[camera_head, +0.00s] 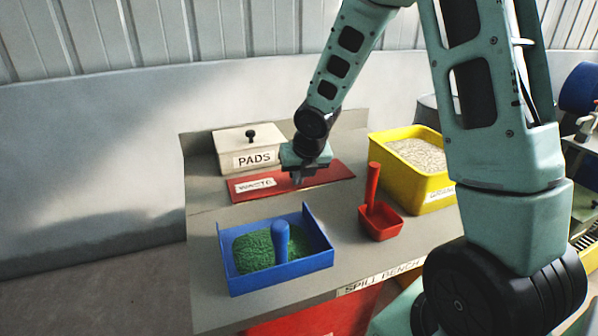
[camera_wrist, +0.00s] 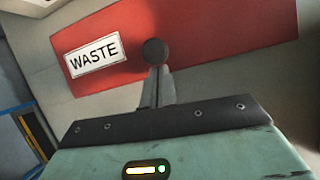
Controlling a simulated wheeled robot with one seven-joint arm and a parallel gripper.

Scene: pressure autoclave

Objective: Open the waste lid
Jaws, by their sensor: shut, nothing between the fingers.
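The waste lid (camera_head: 330,178) is a flat red panel with a white WASTE label, lying on the bench top behind the blue tray. It also shows in the wrist view (camera_wrist: 220,50), with its label to the left. A dark round knob (camera_wrist: 154,51) stands on the lid, just past my fingertips in that view. My gripper (camera_head: 297,180) is over the middle of the lid, fingers pointing down. In the wrist view its fingers (camera_wrist: 158,75) are together with nothing between them. I cannot tell whether the fingertips touch the knob. The lid looks closed and flat.
A PADS box (camera_head: 235,143) with a black knob stands behind the lid. A yellow bin (camera_head: 440,190) of granules is at right, a red scoop (camera_head: 380,222) before it. A blue tray (camera_head: 310,262) with green granules and a blue handle is in front. The bench (camera_head: 205,200) is bare at left.

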